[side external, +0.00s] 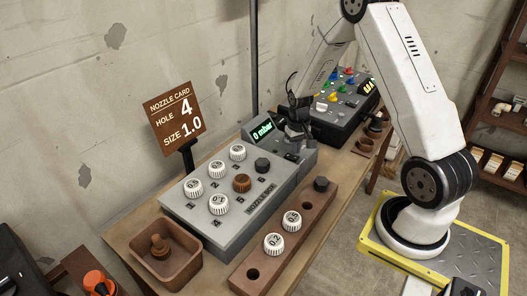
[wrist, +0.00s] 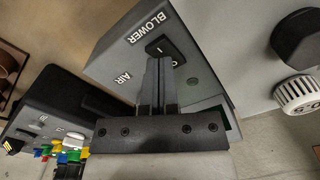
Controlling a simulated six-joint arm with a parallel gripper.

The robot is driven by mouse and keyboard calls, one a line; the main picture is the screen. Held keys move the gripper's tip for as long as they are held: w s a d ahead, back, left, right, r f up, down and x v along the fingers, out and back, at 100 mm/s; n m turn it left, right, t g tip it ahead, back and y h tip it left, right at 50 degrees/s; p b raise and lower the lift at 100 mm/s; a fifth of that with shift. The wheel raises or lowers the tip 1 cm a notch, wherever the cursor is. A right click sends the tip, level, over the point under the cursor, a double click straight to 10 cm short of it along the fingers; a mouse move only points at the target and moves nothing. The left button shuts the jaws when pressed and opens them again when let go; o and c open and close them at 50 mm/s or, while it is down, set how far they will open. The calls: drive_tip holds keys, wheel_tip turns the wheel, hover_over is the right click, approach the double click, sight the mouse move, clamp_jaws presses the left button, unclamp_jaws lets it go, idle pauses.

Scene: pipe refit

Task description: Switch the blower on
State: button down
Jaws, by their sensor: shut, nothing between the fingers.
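The blower switch is a black rocker (wrist: 160,45) with an I mark and a partly covered O mark, under the BLOWER label in the wrist view. My gripper (wrist: 160,62) is shut and empty, its fingertips over the lower end of the rocker. I cannot tell whether they touch it. In the side view my gripper (side external: 294,133) is over the back end of the grey nozzle box (side external: 215,235), beside a green display (side external: 262,130) that reads 0 mbar. I cannot tell which way the rocker is tipped.
A brown rack (side external: 253,275), a wooden bin (side external: 165,257) and a card (side external: 177,118) reading hole 4, size 1.0 stand near. A dark console (side external: 335,122) with coloured parts is behind.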

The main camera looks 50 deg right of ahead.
drive_tip(key=shift+f, duration=1)
idle(0.9)
drive_tip(key=shift+r, duration=3.5)
drive_tip(key=shift+a, duration=0.1)
drive_tip(key=s+a+r+n+t, duration=0.1)
drive_tip(key=s+a+r+n, duration=0.1)
drive_tip(key=a, duration=0.5)
drive_tip(key=s+a+r+n, duration=0.2)
drive_tip(key=s+a, duration=0.2)
drive_tip(key=a, duration=0.3)
drive_tip(key=s+a+r+n+t, duration=0.1)
drive_tip(key=s+a+r+n, duration=0.1)
drive_tip(key=a, duration=0.4)
drive_tip(key=shift+s+a+r+t, duration=0.3)
drive_tip(key=shift+s+a+r, duration=0.1)
drive_tip(key=shift+s+r, duration=0.1)
drive_tip(key=shift+w, duration=0.1)
